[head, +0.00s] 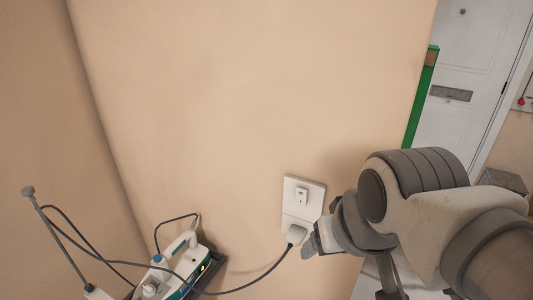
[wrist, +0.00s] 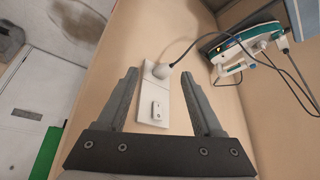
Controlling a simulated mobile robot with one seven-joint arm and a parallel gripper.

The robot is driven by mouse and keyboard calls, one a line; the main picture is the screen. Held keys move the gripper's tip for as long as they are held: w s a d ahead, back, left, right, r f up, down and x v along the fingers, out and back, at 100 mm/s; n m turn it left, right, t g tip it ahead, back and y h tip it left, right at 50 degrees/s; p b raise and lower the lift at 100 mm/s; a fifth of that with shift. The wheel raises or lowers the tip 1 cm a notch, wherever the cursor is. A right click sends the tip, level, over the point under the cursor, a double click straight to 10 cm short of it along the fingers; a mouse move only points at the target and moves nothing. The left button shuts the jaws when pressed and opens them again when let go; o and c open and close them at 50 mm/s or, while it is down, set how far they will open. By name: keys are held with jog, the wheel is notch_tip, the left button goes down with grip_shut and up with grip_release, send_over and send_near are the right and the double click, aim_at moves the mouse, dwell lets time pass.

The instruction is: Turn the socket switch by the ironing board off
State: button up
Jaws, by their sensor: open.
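The white socket plate (head: 315,192) is on the beige wall in the head view, with a small rocker switch (head: 302,195) in its upper part and a white plug (head: 296,234) with a dark cable in its lower part. My gripper (head: 312,243) is just right of the plug. In the wrist view the plate (wrist: 146,90) shows between the open, empty fingers of my gripper (wrist: 159,74). There the switch (wrist: 156,110) is nearer my palm, and the plug (wrist: 160,70) lies level with the fingertips. I cannot tell which way the switch is set.
A white and teal iron (head: 180,250) stands at lower left, and it also shows in the wrist view (wrist: 240,55). The dark cable hangs between it and the plug. A green post (head: 422,95) and white door (head: 465,60) are at right. The wall above the plate is bare.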

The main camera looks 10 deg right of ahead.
grip_shut()
dwell(0.4)
dwell(1.4)
